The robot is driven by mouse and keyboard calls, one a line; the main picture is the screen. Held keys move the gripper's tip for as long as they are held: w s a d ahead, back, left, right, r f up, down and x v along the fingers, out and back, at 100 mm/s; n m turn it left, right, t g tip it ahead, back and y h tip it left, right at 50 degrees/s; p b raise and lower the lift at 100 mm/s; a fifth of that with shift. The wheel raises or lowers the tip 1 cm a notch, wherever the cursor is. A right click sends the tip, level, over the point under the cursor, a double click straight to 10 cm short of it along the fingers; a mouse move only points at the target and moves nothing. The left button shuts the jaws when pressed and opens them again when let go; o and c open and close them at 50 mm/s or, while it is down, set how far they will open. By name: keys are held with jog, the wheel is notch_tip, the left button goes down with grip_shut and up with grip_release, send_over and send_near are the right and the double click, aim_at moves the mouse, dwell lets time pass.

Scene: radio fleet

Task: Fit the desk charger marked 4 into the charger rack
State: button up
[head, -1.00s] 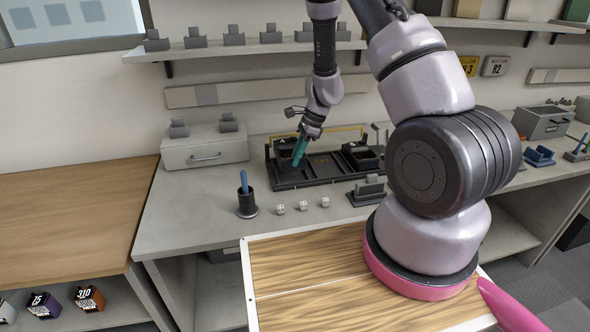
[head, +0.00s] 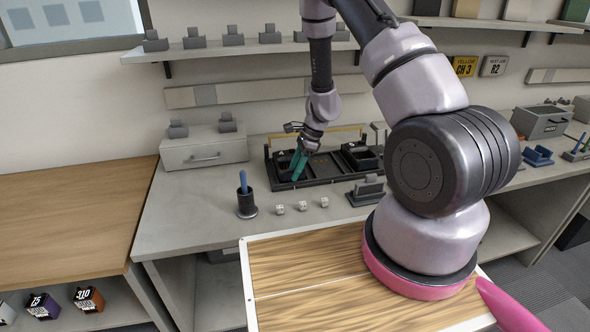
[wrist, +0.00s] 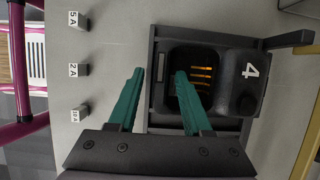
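The desk charger marked 4 (wrist: 250,88) is a black cradle with an open well and gold contacts, seen from above in the wrist view. It sits at the left end of the dark charger rack (head: 318,180); I cannot tell whether it is fully seated. My gripper (wrist: 159,74) is open, its two teal fingers pointing down. In the wrist view one finger overlaps the charger's well and the other lies outside the rack's edge, with the near wall between them. In the head view my gripper (head: 297,178) is over the rack's left end, hiding part of the charger.
Another black charger (head: 360,157) sits at the rack's right end. Several small white labelled blocks (head: 303,206) stand in front of the rack, beside a dark cup (head: 246,206) with a blue stick. A dark stand (head: 367,191) is at front right. A grey drawer box (head: 205,151) is at left.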

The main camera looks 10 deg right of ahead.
jog(key=v, duration=1.2)
jog(key=s+a+r+n+t, duration=0.1)
jog(key=s+r+n, duration=0.25)
jog(key=r, duration=0.75)
jog(key=s+r+n+t, duration=0.2)
jog(key=s+r+n, duration=0.15)
jog(key=r, duration=0.75)
jog(key=s+d+r+n+t+h, duration=0.1)
jog(key=s+r+n+t+h, duration=0.1)
jog(key=s+r+n+t, duration=0.2)
jog(key=s+r+n, duration=0.3)
jog(key=s+r, duration=0.5)
jog(key=s, duration=0.4)
jog(key=shift+s+d+r, duration=0.2)
jog(key=shift+d+r, duration=0.05)
jog(key=shift+d, duration=0.1)
jog(key=shift+d, duration=0.1)
